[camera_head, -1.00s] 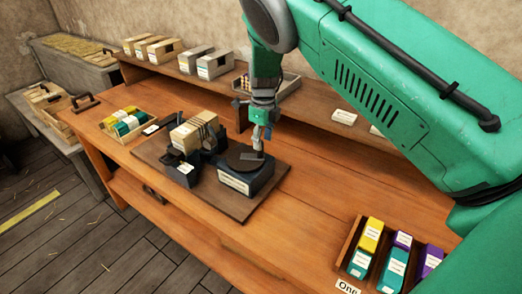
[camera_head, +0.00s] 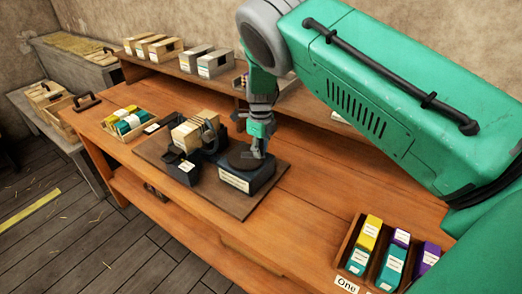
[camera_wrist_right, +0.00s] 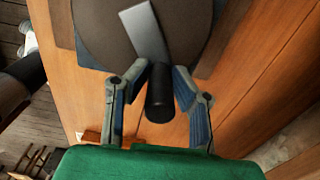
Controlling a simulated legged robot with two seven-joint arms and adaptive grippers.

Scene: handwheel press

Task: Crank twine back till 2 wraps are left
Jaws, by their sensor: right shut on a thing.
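A dark round handwheel (camera_head: 240,161) sits on a dark block with a white label (camera_head: 235,181). My right gripper (camera_head: 259,150) is over the wheel's right side. In the right wrist view the wheel (camera_wrist_right: 100,30) has a flat grey crank arm (camera_wrist_right: 143,30) ending in a black knob (camera_wrist_right: 159,100). My right gripper (camera_wrist_right: 158,75) is shut on this knob, one finger on each side. Beside the wheel stands a dark press (camera_head: 212,147) around a pale block (camera_head: 185,135). No twine or wraps can be made out. My left gripper is out of view.
A dark board (camera_head: 228,205) lies under the press and wheel. A tray of coloured boxes (camera_head: 341,246) stands at the front right, another box tray (camera_head: 111,131) at the left. A raised shelf (camera_head: 178,70) with pale boxes runs behind. The bench's middle right is clear.

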